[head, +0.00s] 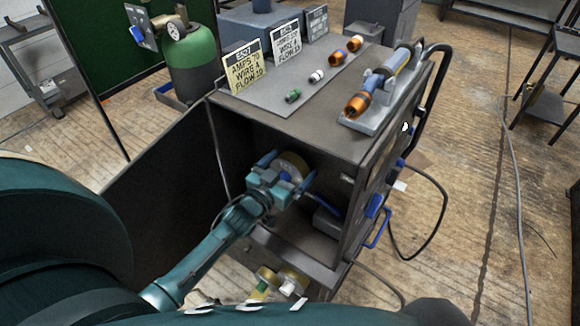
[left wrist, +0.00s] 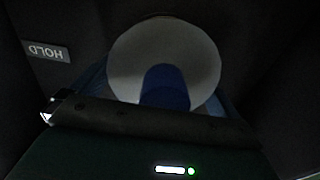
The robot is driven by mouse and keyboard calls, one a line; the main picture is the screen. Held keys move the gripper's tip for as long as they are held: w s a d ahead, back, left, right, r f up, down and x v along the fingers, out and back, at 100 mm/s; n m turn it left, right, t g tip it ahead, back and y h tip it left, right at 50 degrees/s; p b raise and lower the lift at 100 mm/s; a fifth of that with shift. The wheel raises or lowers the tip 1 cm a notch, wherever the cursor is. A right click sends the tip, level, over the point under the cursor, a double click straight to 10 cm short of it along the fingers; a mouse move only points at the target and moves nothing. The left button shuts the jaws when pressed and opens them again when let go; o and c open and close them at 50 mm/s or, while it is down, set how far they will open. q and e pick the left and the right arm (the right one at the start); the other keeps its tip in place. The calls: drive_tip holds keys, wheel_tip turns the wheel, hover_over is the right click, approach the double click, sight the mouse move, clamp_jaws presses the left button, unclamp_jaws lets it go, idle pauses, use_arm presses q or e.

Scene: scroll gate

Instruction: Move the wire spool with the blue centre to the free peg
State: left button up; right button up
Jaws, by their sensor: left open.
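The wire spool with the blue centre (head: 293,162) is inside the open cabinet, partly hidden behind my left gripper. In the left wrist view it is a pale disc (left wrist: 150,45) with a blue centre, straight ahead of the gripper. My left gripper (head: 286,170) reaches into the cabinet, its jaws open, with blue fingers on either side of the spool. I cannot tell whether they touch it. I cannot make out a free peg in either view. My right gripper is not in view.
The cabinet (head: 300,246) has dark walls and an open door (head: 155,165) at the left. More spools (head: 268,281) sit low at the front. A HOLD label (left wrist: 46,52) shows in the left wrist view. Cables hang at the right.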

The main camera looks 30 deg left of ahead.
use_arm(q)
drive_tip(key=shift+w, duration=0.1)
drive_tip(key=shift+c, duration=0.2)
drive_tip(key=c, duration=1.5)
drive_tip(key=o, duration=1.1)
drive_tip(key=c, duration=0.7)
drive_tip(key=shift+r, duration=0.2)
drive_tip(key=shift+c, duration=0.2)
drive_tip(key=shift+f, duration=0.1)
drive_tip(key=shift+s+p, duration=0.3)
drive_tip(key=shift+s, duration=0.1)
